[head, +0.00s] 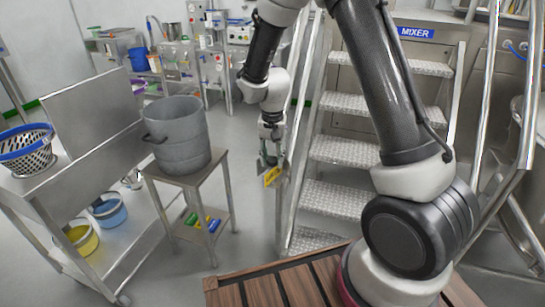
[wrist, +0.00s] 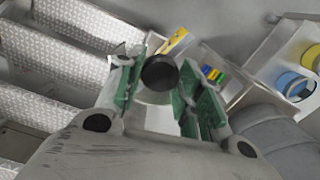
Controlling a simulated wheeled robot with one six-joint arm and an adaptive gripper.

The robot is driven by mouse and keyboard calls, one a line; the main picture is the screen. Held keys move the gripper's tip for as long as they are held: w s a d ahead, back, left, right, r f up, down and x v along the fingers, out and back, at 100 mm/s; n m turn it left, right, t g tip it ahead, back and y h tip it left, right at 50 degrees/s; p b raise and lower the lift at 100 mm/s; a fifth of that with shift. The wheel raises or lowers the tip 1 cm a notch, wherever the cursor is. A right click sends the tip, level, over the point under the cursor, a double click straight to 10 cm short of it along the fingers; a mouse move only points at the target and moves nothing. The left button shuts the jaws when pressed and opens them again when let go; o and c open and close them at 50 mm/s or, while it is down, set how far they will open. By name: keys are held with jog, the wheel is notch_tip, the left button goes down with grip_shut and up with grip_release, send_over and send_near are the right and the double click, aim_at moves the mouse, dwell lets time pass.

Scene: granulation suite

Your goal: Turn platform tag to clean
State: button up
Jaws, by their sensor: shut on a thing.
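The platform tag (head: 271,176) is a small yellow plate with dark lettering too small to read. It is at the foot of my gripper in the head view, beside the stair rail. My gripper (head: 268,160) points down at it. In the wrist view, the green-padded fingers of my gripper (wrist: 165,95) stand either side of a round black knob (wrist: 159,72). The yellow tag (wrist: 174,42) shows just beyond the knob. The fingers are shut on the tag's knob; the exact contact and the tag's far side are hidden.
Metal stairs (head: 343,150) under a mixer sign (head: 416,32) rise on the right. A grey bucket (head: 180,140) stands on a small steel stand left of my gripper. A steel cart (head: 85,165) with a basket (head: 27,150) is further left. Grey floor between stand and stairs is clear.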

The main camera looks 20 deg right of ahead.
jog(key=n, duration=0.5)
jog(key=shift+n, duration=0.3)
jog(key=n, duration=0.5)
jog(key=shift+n, duration=0.3)
jog(key=n, duration=1)
jog(key=shift+n, duration=0.3)
jog(key=o, duration=1)
jog(key=shift+o, duration=0.2)
jog(key=shift+r, duration=0.15)
